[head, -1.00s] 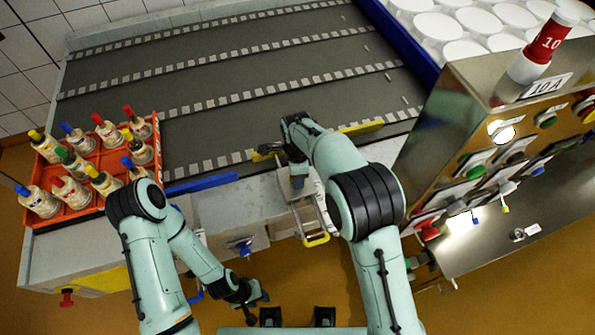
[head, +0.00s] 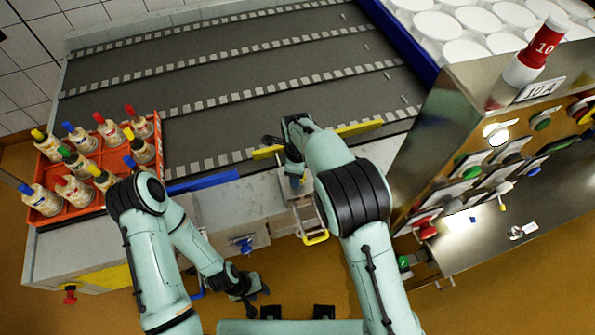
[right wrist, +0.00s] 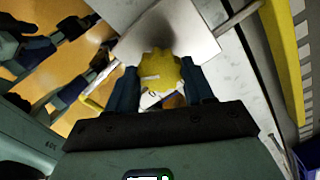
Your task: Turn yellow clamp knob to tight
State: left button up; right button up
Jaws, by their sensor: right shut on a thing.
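The yellow clamp knob (right wrist: 160,70) has a scalloped edge and a pale mark on its face. It sits in front of a pale metal plate (right wrist: 190,28) in the right wrist view. My right gripper (right wrist: 162,84) is shut on it, one dark blue finger on each side. In the head view my right gripper (head: 295,180) is over the conveyor's near edge, at the clamp bracket (head: 305,212); the knob is hidden there by my arm. My left gripper (head: 259,299) is low in front of the conveyor, empty, its fingers apart.
A yellow guide bar (head: 358,129) and a blue bar (head: 205,183) lie along the conveyor (head: 230,110). An orange crate (head: 88,206) of bottles stands left. A steel control cabinet (head: 440,130) with several knobs stands close on the right. A blue knob (head: 242,244) is on the front.

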jog(key=shift+w+r, duration=0.1)
jog(key=o, duration=1)
pick_arm(q)
jog(key=shift+w+r+p, duration=0.55)
jog(key=shift+w+r, duration=0.05)
jog(key=shift+r, duration=0.2)
pick_arm(e)
notch_tip(320, 180, up, 13)
jog(key=shift+r, duration=0.2)
